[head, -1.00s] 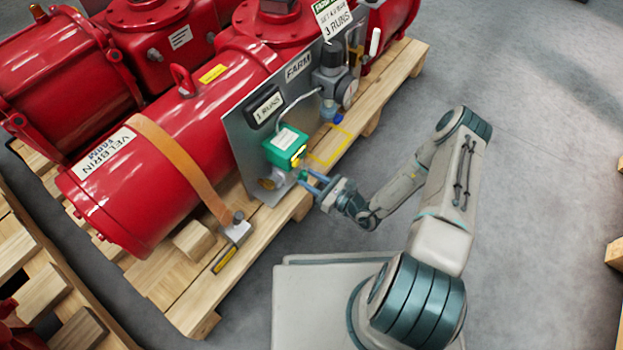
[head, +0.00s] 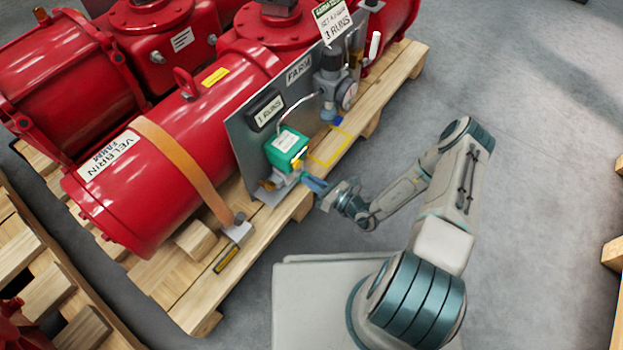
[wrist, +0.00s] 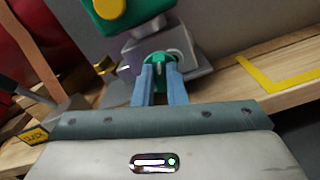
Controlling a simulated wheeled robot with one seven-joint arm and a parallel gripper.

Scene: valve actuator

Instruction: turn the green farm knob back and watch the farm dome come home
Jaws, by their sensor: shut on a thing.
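The green farm knob (wrist: 158,66) sits low on the valve block, below the green box (head: 287,149) on the grey FARM panel (head: 243,140). My gripper (wrist: 160,78) is shut on the knob, one blue finger on each side of it. In the head view my gripper (head: 310,182) reaches the knob from the right, and the knob itself is mostly hidden there. The green box with its yellow button also shows at the top of the wrist view (wrist: 125,12).
A red cylinder (head: 150,170) lies strapped on a wooden pallet (head: 180,285). A gauge and regulator (head: 335,88) stand right of the green box, near a yellow outline (head: 330,148) on the pallet.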

